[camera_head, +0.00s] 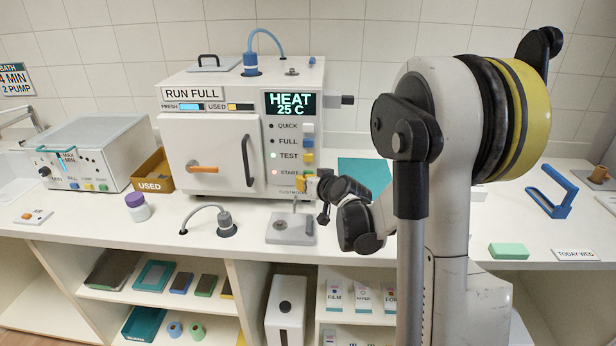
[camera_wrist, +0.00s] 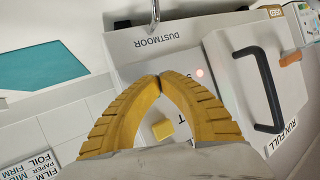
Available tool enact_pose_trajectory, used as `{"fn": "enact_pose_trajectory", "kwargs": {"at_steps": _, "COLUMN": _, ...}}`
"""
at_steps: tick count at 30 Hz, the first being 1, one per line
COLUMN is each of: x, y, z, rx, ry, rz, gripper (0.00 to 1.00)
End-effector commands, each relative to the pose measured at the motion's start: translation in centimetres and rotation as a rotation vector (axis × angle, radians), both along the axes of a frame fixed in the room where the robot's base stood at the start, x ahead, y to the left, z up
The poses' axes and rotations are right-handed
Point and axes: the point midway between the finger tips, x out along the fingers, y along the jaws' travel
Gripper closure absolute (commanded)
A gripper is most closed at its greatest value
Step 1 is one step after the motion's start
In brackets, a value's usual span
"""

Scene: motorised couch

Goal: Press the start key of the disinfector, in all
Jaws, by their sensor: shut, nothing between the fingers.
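The disinfector (camera_head: 210,140) is a white cabinet with a shut front door, an orange handle and a dark grab bar. Its display (camera_head: 291,103) reads "HEAT 25 C". Its panel has rows QUICK, FULL, TEST and START, with keys at the right. My gripper (camera_head: 312,185) is at the lower right of the panel, by the START row. Its yellow fingers (camera_wrist: 159,80) are shut and empty. They hide the start key; contact cannot be told. A yellow key (camera_wrist: 163,130) shows between the fingers.
A teal mat (camera_head: 364,172) lies behind my arm.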

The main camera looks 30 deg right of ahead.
Motion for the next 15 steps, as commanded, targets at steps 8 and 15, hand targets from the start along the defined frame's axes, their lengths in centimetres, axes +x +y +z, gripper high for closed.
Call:
{"fn": "enact_pose_trajectory", "kwargs": {"at_steps": 8, "x": -0.8, "y": 0.6, "z": 0.0, "rx": -0.001, "ry": 0.000, "rz": 0.000, "gripper": 1.00}}
{"fn": "enact_pose_trajectory", "kwargs": {"at_steps": 15, "x": -1.5, "y": 1.0, "z": 0.0, "rx": -0.001, "ry": 0.000, "rz": 0.000, "gripper": 1.00}}
